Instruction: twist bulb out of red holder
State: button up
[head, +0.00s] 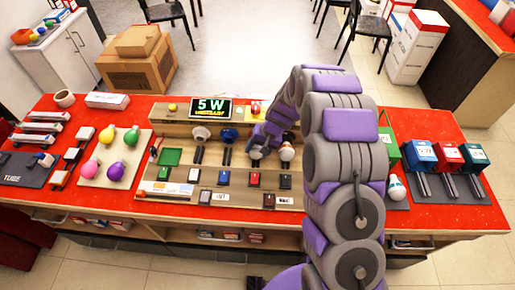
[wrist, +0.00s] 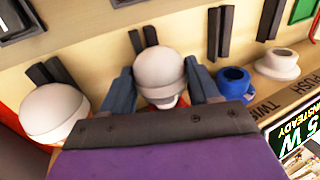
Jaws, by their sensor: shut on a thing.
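My gripper (wrist: 162,88) is shut on a white bulb (wrist: 157,70) at the display board, with one blue-grey finger on each side of it. In the head view my gripper (head: 258,148) is at the board's upper right, and the bulb is partly hidden by it. Small reddish slivers show beside the bulb's base in the wrist view; the red holder is otherwise hidden behind the gripper, so I cannot tell how far the bulb sits in it. A second white bulb (wrist: 52,112) stands to the left in the wrist view; it also shows in the head view (head: 287,152).
A blue holder (wrist: 235,80) and a white holder (wrist: 278,66) are beside the gripper. The 5 W sign (head: 211,108) stands behind. Coloured bulbs (head: 109,158) lie on a left mat. Blue and red boxes (head: 421,154) stand at the right of the red table (head: 450,210).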

jog(key=shift+a+h+p, duration=0.15)
jog(key=shift+h+p, duration=1.45)
jog(key=shift+p, duration=2.5)
dwell(3.9)
